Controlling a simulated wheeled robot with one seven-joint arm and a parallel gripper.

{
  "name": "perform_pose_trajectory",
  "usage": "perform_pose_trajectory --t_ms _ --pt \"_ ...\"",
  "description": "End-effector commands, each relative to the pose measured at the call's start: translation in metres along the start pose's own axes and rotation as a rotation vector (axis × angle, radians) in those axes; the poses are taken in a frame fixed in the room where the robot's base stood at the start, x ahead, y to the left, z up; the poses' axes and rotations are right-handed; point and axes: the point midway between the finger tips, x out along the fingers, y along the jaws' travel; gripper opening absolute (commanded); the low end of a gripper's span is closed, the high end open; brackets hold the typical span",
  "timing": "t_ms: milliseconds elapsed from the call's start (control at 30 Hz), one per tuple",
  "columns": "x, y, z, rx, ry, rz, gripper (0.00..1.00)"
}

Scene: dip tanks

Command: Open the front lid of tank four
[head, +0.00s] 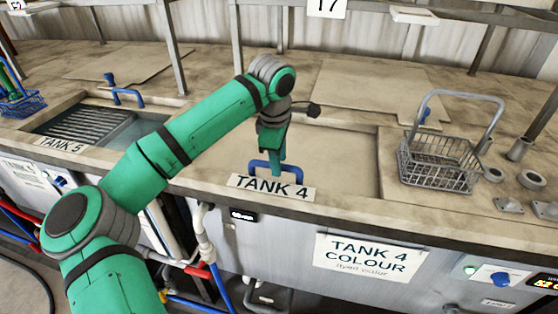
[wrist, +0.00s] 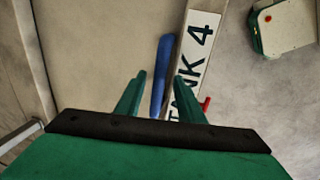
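Tank four's front lid (head: 335,155) is a flat beige panel lying level in the counter behind the white TANK 4 sign (head: 272,187). Its blue bar handle (head: 258,165) stands near the front edge. My gripper (head: 277,165) points down at the handle, in front of part of it. In the wrist view the blue handle (wrist: 162,75) runs between the two green fingers of my gripper (wrist: 157,95). The fingers stand apart, with a visible gap on the left side of the handle. The right finger is close to it; contact there cannot be told.
A grey wire basket (head: 440,160) with a raised handle stands right of the lid. A beige panel (head: 370,88) lies behind it. Tank five (head: 100,125) at left is uncovered, showing a slatted rack. Metal posts rise along the back.

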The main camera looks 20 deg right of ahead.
Motion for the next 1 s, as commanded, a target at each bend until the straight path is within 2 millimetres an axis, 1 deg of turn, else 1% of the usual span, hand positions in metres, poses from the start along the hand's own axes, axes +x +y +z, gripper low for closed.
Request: perform_pose_trajectory --t_ms 100,367,400,467,500,533,767,867,1000 --pt "0.005 0.000 0.001 0.001 -0.001 0.000 0.35" --pt "0.005 0.000 0.001 0.001 0.000 0.001 0.35" --pt "0.005 0.000 0.001 0.001 0.000 0.001 0.25" --pt "0.005 0.000 0.001 0.001 0.000 0.001 0.11" --pt "0.005 0.000 0.001 0.001 0.000 0.001 0.01" --pt "0.005 0.000 0.001 0.001 0.000 0.000 0.00" --pt "0.005 0.003 0.001 0.001 0.000 0.000 0.00" --pt "0.006 0.010 0.002 0.002 0.000 0.001 0.00" --pt "0.010 0.030 0.005 0.000 0.001 0.001 0.00"
